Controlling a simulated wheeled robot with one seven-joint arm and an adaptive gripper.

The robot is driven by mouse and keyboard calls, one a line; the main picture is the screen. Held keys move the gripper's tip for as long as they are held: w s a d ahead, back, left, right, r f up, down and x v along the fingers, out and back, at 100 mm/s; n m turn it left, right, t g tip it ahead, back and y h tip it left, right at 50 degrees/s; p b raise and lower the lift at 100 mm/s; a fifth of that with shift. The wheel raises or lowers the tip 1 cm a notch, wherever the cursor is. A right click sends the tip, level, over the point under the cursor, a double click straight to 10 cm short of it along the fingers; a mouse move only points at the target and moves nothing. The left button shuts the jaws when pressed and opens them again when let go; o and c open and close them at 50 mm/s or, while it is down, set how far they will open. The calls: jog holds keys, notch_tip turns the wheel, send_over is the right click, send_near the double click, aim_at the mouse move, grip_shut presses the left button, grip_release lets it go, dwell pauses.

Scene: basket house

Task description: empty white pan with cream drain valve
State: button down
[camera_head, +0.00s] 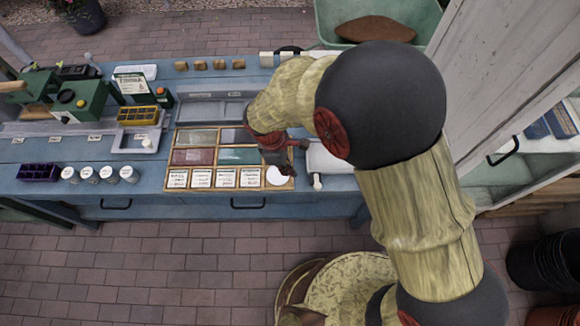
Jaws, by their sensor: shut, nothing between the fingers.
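A white pan (328,160) lies on the blue bench to the right of my gripper, partly hidden behind my arm. A small cream valve (317,182) sticks out at its front edge. I cannot see into most of the pan. My gripper (286,168) is shut and empty above the right end of the wooden divided tray, just left of the pan. A second pale pan (126,150) is at the left, with a pale knob (148,143) at its right side and a yellow divided tray (138,115) at its back.
The wooden tray (190,160) holds coloured panels, labelled cards and a white disc (277,176). Several white-lidded jars (108,174) and a purple tray (38,172) stand at left. Green machines (78,98) are behind them. A green tub (425,18) is at back right. The blue bench (160,187) has bare front edge.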

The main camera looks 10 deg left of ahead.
jog(key=b+x, duration=0.1)
jog(key=x, duration=0.5)
jog(key=shift+d+f, duration=0.3)
jog(key=shift+f, duration=0.05)
jog(key=shift+w+d, duration=0.15)
jog(key=shift+d, duration=1.05)
jog(key=shift+d+f, duration=0.1)
jog(key=shift+d, duration=0.4)
